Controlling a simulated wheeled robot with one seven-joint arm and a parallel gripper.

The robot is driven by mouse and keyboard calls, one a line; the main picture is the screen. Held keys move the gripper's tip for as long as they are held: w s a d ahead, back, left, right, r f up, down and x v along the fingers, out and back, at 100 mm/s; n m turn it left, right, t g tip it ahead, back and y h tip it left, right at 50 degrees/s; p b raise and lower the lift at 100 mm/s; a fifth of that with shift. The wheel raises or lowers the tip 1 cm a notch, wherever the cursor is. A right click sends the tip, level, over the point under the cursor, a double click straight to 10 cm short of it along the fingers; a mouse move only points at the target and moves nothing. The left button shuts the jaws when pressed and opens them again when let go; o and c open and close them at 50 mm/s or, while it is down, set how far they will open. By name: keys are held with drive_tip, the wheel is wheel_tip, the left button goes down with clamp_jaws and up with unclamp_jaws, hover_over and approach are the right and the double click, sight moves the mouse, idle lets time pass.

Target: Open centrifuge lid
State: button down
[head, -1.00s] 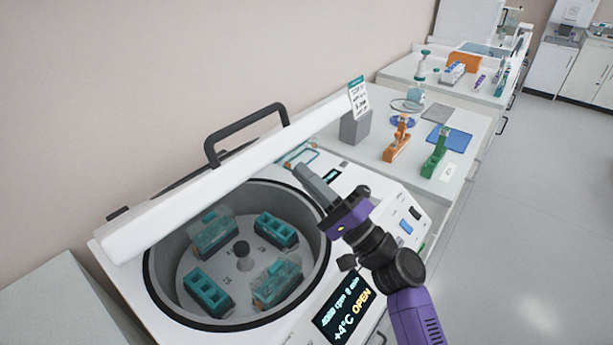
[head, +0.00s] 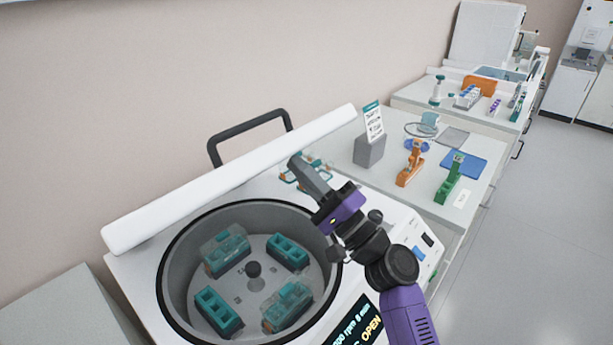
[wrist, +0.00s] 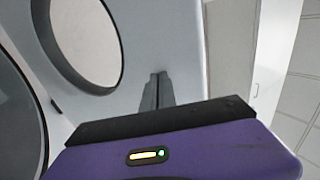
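The centrifuge lid (head: 235,180) stands steeply raised behind the open chamber, seen nearly edge-on as a long white bar. Its dark handle (head: 250,133) shows behind it. The centrifuge bowl (head: 172,268) is uncovered, with teal tube buckets around a central hub. The display reads OPEN. My gripper (head: 295,163) reaches up to the lid's underside, right of its middle. In the wrist view the two fingers (wrist: 156,90) lie together with nothing visible between them, and the lid's underside with a round pale disc (wrist: 88,42) fills the upper left. I cannot tell whether the fingertips touch the lid.
On the bench (head: 480,212) to the right stand a grey box with a sign (head: 370,150), an orange pipette stand (head: 410,165), a green one (head: 450,180) and a blue mat (head: 464,163). The wall is close behind the lid. Open floor lies to the right.

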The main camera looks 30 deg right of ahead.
drive_tip(key=shift+w+a+r+p, duration=0.25)
drive_tip(key=shift+w+a+r, duration=0.05)
drive_tip(key=shift+w+r, duration=0.65)
drive_tip(key=shift+w+a+r+p, duration=0.2)
drive_tip(key=shift+w+a+r, duration=0.1)
drive_tip(key=shift+w+r, duration=0.65)
drive_tip(key=shift+s+r+x, duration=0.1)
drive_tip(key=shift+r+x, duration=0.1)
drive_tip(key=shift+x, duration=1.05)
drive_tip(key=shift+s+r+x, duration=0.1)
drive_tip(key=shift+r+x, duration=0.1)
drive_tip(key=shift+x, duration=1.05)
drive_tip(key=shift+d, duration=0.1)
drive_tip(key=r+b+v, duration=0.1)
drive_tip(key=b+v, duration=0.2)
drive_tip(key=v, duration=0.7)
drive_tip(key=shift+s, duration=0.65)
drive_tip(key=shift+d+f, duration=0.15)
